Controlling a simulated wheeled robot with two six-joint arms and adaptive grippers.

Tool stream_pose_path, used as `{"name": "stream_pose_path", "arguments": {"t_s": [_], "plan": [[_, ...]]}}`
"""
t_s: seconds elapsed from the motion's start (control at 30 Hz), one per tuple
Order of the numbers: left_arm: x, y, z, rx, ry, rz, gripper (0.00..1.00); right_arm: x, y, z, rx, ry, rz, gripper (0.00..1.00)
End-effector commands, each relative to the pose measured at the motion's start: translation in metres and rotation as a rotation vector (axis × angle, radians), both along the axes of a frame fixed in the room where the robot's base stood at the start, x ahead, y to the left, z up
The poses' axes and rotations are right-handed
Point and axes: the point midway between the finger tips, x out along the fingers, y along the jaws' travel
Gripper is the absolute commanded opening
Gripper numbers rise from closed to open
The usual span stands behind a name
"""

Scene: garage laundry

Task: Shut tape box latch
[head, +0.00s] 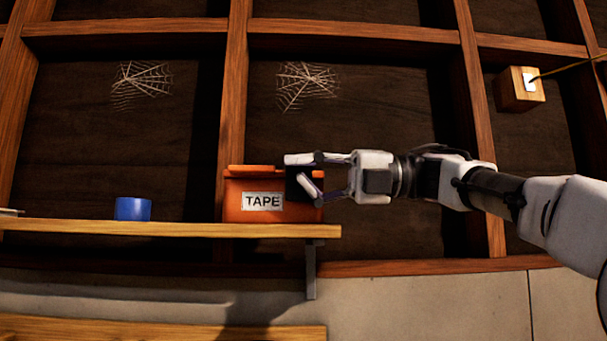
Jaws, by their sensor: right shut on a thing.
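The orange tape box (240,190) with a white label reading "TAPE" stands upright on the right end of a wooden shelf. Its lid edge shows along the top. A dark block, which looks like the tape box latch (294,184), is at the box's right end. My right gripper (302,174) reaches in from the right and is shut on this dark part, one finger above it and one lower in front. The fingers partly cover the box's right end, so the latch's exact position is hidden. My left gripper is not in view.
A blue tape roll (133,209) sits on the wooden shelf (170,229) left of the box, with free room between them. A shelf bracket (310,268) hangs below. Wall studs and cobwebs are behind. A wooden block with a white switch plate (519,89) is at upper right.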

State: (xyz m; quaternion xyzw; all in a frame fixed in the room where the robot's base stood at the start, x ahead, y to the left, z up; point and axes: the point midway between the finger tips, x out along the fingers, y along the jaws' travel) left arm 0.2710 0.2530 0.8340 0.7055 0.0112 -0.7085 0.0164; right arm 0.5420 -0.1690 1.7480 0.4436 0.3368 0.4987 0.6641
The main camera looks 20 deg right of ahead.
Motion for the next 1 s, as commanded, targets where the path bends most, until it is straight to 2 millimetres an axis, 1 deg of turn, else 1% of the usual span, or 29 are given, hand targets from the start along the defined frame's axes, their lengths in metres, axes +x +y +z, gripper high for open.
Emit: {"name": "stream_pose_path", "arguments": {"t_s": [0.03,0.1,0.17,0.3,0.43,0.53,0.8,0.83,0.87,0.9,1.0], "plan": [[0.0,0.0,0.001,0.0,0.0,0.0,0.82,-0.003,-0.001,0.005,0.005,-0.009,0.001,0.0],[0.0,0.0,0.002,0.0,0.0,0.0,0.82,-0.003,-0.001,0.006,0.007,-0.003,0.0,0.0],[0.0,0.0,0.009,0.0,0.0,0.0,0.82,-0.002,-0.002,0.01,0.016,0.025,0.0,0.0],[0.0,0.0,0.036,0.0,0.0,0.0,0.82,0.005,-0.004,0.022,0.061,0.179,0.0,0.0],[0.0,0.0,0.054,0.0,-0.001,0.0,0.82,0.012,-0.006,0.024,0.105,0.326,-0.002,0.0],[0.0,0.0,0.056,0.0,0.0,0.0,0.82,0.015,-0.007,0.021,0.121,0.38,-0.001,0.0],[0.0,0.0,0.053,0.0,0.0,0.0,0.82,0.015,-0.006,0.018,0.124,0.385,-0.004,0.0],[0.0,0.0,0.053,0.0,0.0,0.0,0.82,0.015,-0.006,0.018,0.123,0.385,-0.005,0.19],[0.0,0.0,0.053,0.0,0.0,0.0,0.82,0.015,-0.006,0.018,0.123,0.385,-0.005,0.29],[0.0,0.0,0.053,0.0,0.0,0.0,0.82,0.016,-0.006,0.018,0.122,0.385,-0.004,0.33],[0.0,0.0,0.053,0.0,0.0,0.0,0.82,0.016,-0.006,0.016,0.12,0.387,-0.004,0.33]]}}
